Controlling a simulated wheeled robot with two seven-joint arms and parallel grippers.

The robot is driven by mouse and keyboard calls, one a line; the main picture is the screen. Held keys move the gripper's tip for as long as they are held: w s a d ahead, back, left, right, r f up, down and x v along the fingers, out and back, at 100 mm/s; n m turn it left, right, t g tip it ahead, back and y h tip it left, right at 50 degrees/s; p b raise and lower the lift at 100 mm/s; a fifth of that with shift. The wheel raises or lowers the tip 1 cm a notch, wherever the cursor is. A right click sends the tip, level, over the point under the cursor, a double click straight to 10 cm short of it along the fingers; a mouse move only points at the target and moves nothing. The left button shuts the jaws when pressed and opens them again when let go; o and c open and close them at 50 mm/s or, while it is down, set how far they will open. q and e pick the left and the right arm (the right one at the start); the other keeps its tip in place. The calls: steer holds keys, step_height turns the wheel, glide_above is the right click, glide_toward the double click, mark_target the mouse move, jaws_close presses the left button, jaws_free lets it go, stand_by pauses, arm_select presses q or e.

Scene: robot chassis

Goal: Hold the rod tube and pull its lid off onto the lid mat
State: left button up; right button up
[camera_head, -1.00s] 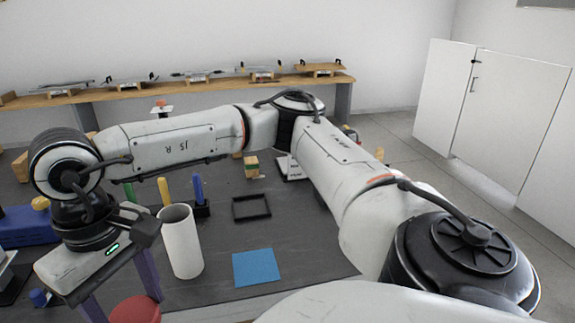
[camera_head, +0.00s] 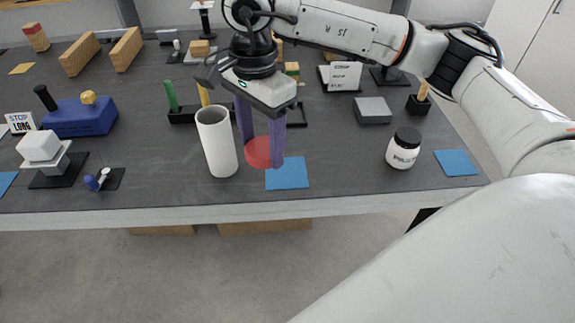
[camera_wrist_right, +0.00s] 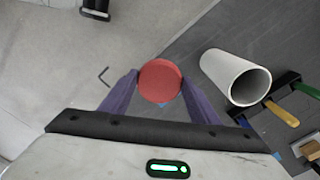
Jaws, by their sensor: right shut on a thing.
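My right gripper (camera_head: 262,152), with purple fingers, is shut on the red round lid (camera_head: 258,153). It also shows in the wrist view (camera_wrist_right: 160,81), flat between the fingertips. The white rod tube (camera_head: 217,143) stands upright with its top open, just left of the lid and apart from it. A blue mat (camera_head: 290,174) lies on the table right beside and partly below the lid. The lid's height above the table is hard to tell; a sliver of blue shows by it in the wrist view. My left gripper is not in view.
A rack with a green rod (camera_head: 171,96) stands behind the tube. A white jar with a black cap (camera_head: 403,149) and another blue mat (camera_head: 456,163) are at right. A blue block (camera_head: 80,117) is at left. The table's front edge is close to the tube.

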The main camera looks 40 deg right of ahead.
mark_target(286, 172)
steer(key=d+m, duration=0.1)
steer(key=m, duration=0.2)
steer(key=w+d+m+p, duration=0.1)
steer(key=m, duration=0.2)
steer(key=w+m, duration=0.1)
steer(key=m, duration=0.2)
steer(key=shift+w+d+f+m, duration=0.2)
steer(key=shift+d+m, duration=0.2)
steer(key=d+f+m, duration=0.1)
steer(key=f+m, duration=0.3)
steer(key=d+f+m+p, duration=0.1)
steer(key=d+f+m, duration=0.1)
steer(key=f+m, duration=0.2)
steer(key=w+d+f+m+p, duration=0.1)
steer(key=d+f+m, duration=0.1)
steer(key=f+m, duration=0.2)
steer(key=shift+m, duration=0.9)
steer(key=shift+w+f+p, duration=0.1)
steer(key=shift+f+p, duration=0.1)
steer(key=shift+p, duration=0.1)
